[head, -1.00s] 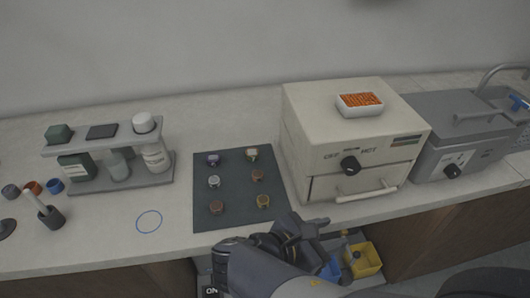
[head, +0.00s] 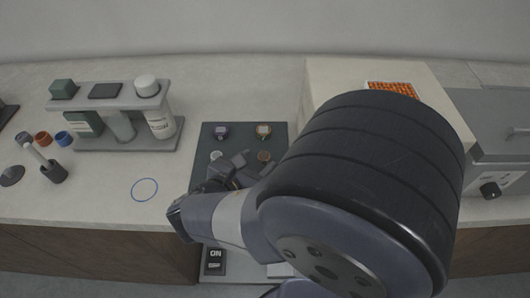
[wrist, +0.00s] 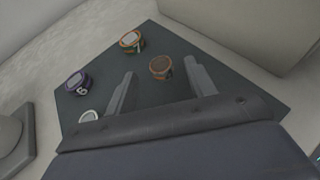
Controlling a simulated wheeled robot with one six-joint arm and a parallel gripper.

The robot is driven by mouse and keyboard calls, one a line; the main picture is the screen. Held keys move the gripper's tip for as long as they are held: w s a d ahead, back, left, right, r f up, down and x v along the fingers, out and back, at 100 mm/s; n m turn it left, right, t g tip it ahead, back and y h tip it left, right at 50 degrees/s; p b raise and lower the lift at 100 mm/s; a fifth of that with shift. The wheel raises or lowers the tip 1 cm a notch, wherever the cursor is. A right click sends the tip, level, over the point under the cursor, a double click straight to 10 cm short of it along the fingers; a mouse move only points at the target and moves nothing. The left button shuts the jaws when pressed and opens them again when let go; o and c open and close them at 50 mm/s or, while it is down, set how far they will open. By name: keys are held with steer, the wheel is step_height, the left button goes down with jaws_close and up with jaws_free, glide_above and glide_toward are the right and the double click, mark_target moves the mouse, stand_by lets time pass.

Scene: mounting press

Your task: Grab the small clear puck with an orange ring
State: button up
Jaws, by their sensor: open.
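A puck with an orange ring and a pale top (head: 263,131) sits at the far right of the dark mat (head: 207,143); it also shows in the wrist view (wrist: 131,40). A brown-topped puck with an orange-brown rim (head: 264,156) sits nearer; it shows in the wrist view (wrist: 161,67). I cannot tell for sure which one is clear. My gripper (wrist: 160,72) is open and empty over the mat. Its fingertips point toward the brown-topped puck, with the pale-topped one beyond. My arm hides the nearer part of the mat in the head view.
A purple puck (head: 221,131) and a white puck (head: 216,156) sit on the mat's left side. A bottle rack (head: 120,143) stands to the left. The cream press (head: 325,80) is right of the mat, partly behind my arm. The counter around the blue circle (head: 144,189) is clear.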

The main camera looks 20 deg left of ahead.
mark_target(264, 158)
steer(key=shift+x, duration=1.15)
steer(key=shift+c, duration=0.3)
steer(key=c, duration=1)
